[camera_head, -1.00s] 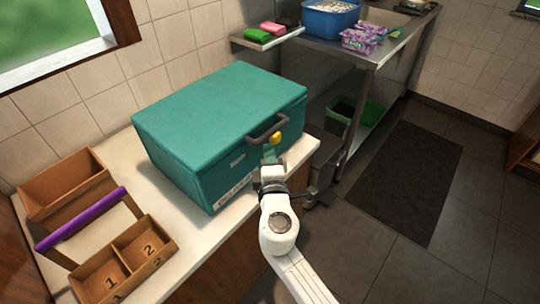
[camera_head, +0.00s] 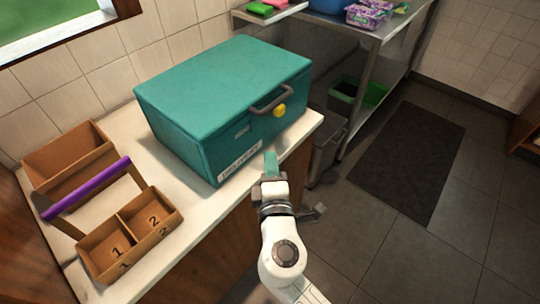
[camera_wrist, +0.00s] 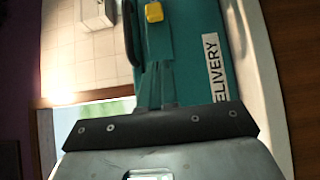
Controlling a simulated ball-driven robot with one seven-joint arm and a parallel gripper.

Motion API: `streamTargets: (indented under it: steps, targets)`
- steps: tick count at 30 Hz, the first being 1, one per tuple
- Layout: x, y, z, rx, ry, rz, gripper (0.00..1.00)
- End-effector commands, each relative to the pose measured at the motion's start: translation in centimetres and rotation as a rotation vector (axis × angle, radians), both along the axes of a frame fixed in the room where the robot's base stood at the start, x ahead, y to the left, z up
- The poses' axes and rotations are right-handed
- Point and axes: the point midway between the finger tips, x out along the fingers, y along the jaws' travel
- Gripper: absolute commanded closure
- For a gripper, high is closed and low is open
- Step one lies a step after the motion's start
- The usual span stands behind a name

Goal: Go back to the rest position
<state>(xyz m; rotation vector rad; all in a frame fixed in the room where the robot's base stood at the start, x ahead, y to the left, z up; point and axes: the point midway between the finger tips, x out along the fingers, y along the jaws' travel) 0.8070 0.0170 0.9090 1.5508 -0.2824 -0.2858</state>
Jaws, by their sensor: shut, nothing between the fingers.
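My gripper (camera_head: 270,160) is shut and empty. In the head view it is in front of the teal delivery box (camera_head: 222,95), just off the counter's front edge and apart from the box's handle. The box stands closed on the counter, with a grey handle (camera_head: 271,98), a yellow button (camera_head: 279,111) and a white label (camera_head: 240,161). In the wrist view, my gripper's fingers (camera_wrist: 155,85) point toward the box front, where the yellow button (camera_wrist: 154,12) and the DELIVERY label (camera_wrist: 214,68) show.
A wooden caddy (camera_head: 130,235) with numbered compartments and a purple handle (camera_head: 88,189) stands on the left of the white counter (camera_head: 200,215). A steel table (camera_head: 345,30) with packets is behind right. A grey bin (camera_head: 328,145) stands beside the counter. The floor around the dark mat (camera_head: 408,160) is clear.

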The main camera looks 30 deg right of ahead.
Motion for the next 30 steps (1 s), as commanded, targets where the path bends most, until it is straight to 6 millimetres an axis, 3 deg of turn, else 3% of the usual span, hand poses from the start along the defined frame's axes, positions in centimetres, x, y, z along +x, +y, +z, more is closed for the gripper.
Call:
streamTargets:
  steps: [14, 17, 19, 23, 25, 27, 30]
  targets:
    - [0.0, 0.0, 0.0, 0.001, 0.000, -0.001, 1.00]
    - [-0.4, -1.1, -0.2, 0.032, 0.007, -0.029, 1.00]
    - [-1.1, -3.0, -0.7, 0.098, 0.023, -0.083, 1.00]
    - [-4.4, -8.7, -3.1, 0.328, 0.088, -0.265, 1.00]
    - [-7.0, -11.6, -5.3, 0.481, 0.145, -0.383, 1.00]
    - [-9.9, -13.7, -7.5, 0.634, 0.212, -0.494, 1.00]
    - [-14.2, -15.0, -10.7, 0.842, 0.327, -0.633, 1.00]
